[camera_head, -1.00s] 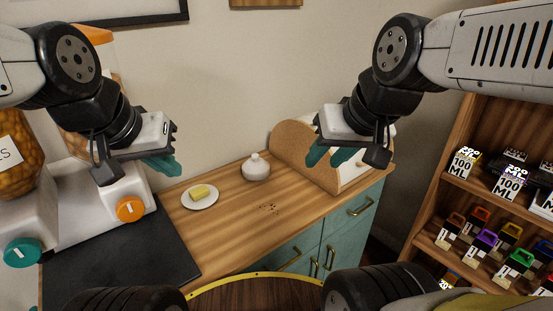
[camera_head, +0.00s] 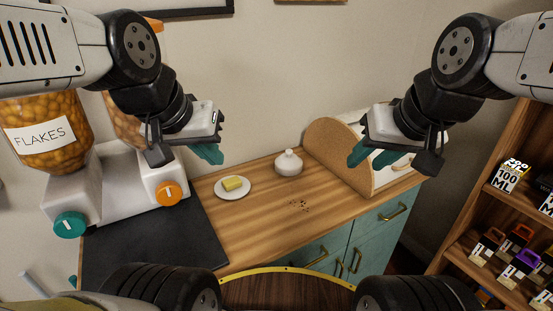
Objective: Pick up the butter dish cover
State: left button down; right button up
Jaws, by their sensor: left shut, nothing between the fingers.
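The butter dish cover (camera_head: 288,165) is a small white dome with a knob. It stands upright on the wooden counter, right of and behind the butter plate. The butter (camera_head: 233,184) is a yellow block on a round white plate (camera_head: 233,194). My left gripper (camera_head: 210,153) is shut and empty, in the air above and left of the cover, with teal fingers. My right gripper (camera_head: 374,157) is in the air to the right of the cover, in front of the bread box. Its teal fingers are apart and nothing shows between them.
A bread box (camera_head: 345,150) with a tan side stands at the counter's back right. Dark crumbs (camera_head: 299,205) lie on the counter (camera_head: 265,230). Flake dispensers (camera_head: 52,140) stand at left beside a dark mat (camera_head: 150,240). A wooden shelf (camera_head: 447,250) is at right.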

aim_at(289, 164)
jog(key=i+l, duration=0.15)
jog(key=l, duration=0.2)
jog(key=i+l, duration=0.15)
jog(key=l, duration=0.2)
jog(key=i+l, duration=0.2)
jog(key=l, duration=0.15)
jog(key=l+u, duration=0.1)
jog(key=u, duration=1.5)
